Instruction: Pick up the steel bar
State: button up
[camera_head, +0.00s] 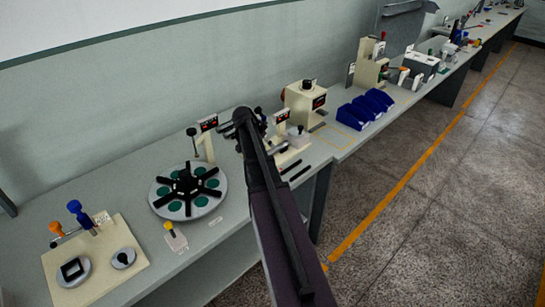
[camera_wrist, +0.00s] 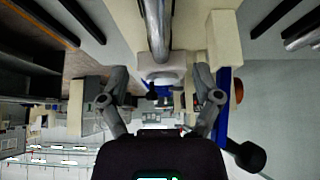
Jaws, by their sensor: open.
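A grey steel bar (camera_wrist: 156,30) shows at the top middle of the wrist view, running towards a white holder block (camera_wrist: 160,70). My gripper (camera_wrist: 161,84) is open, with its two fingers spread to the left and right of the white block. The fingers look empty, and I cannot tell how far they are from the bar. In the head view my arm covers most of the gripper and part of the station behind it. A thin grey bar (camera_head: 278,148) shows just right of the arm there.
Two dark bars (camera_head: 295,170) lie on the bench right of my arm. A round indexing plate (camera_head: 157,190) and a beige board (camera_head: 105,274) stand to the left. A cream machine (camera_head: 299,95) and blue bins (camera_head: 350,118) are beyond. The floor at right is clear.

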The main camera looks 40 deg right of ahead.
aim_at(273, 149)
jog(key=shift+b+x, duration=0.8)
jog(key=shift+x, duration=0.5)
jog(key=shift+b+x, duration=2.15)
jog(key=shift+x, duration=0.45)
jog(key=shift+s, duration=0.1)
grip_shut()
